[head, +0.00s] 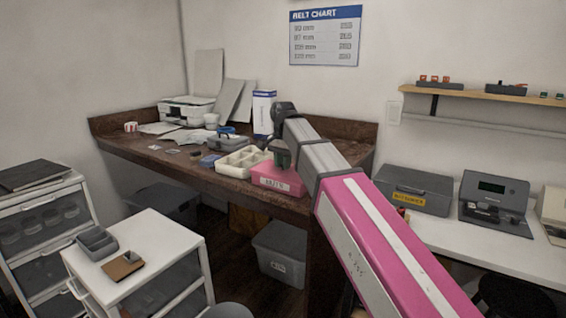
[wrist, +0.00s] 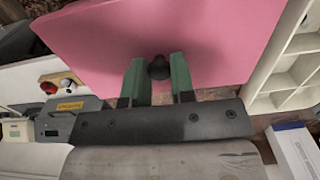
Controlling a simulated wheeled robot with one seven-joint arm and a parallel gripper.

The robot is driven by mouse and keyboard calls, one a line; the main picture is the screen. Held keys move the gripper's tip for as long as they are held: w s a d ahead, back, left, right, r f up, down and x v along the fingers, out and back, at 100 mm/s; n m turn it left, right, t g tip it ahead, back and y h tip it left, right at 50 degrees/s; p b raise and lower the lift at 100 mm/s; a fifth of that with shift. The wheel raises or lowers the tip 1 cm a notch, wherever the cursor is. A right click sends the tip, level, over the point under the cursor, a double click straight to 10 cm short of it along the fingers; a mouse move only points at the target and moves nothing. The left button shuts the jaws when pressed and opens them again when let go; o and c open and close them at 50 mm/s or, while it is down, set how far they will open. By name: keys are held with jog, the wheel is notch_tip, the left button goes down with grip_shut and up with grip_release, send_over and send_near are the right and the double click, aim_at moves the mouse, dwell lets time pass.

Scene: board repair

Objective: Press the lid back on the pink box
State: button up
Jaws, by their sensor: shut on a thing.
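The pink box (head: 277,181) stands near the front edge of the wooden bench, with a white label on its front. Its pink lid (wrist: 100,42) fills the upper part of the wrist view. A round dark knob (wrist: 159,69) stands on the lid between the two green fingers. My gripper (head: 281,158) points down over the box in the head view, shut on the knob; it also shows in the wrist view (wrist: 158,78). I cannot tell whether the lid is seated or a little above the rim, because the gripper and arm hide part of it.
A cream divided tray (head: 240,161) stands just left of the box and close to it. A blue-and-white carton (head: 263,113) stands behind. A grey case (head: 413,190) sits on the white table at right. My arm covers the bench's right end.

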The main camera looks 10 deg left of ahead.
jog(key=shift+f, duration=0.2)
jog(key=o, duration=1.5)
jog(key=shift+c, duration=0.2)
jog(key=shift+r, duration=0.1)
jog(key=shift+r, duration=3.4)
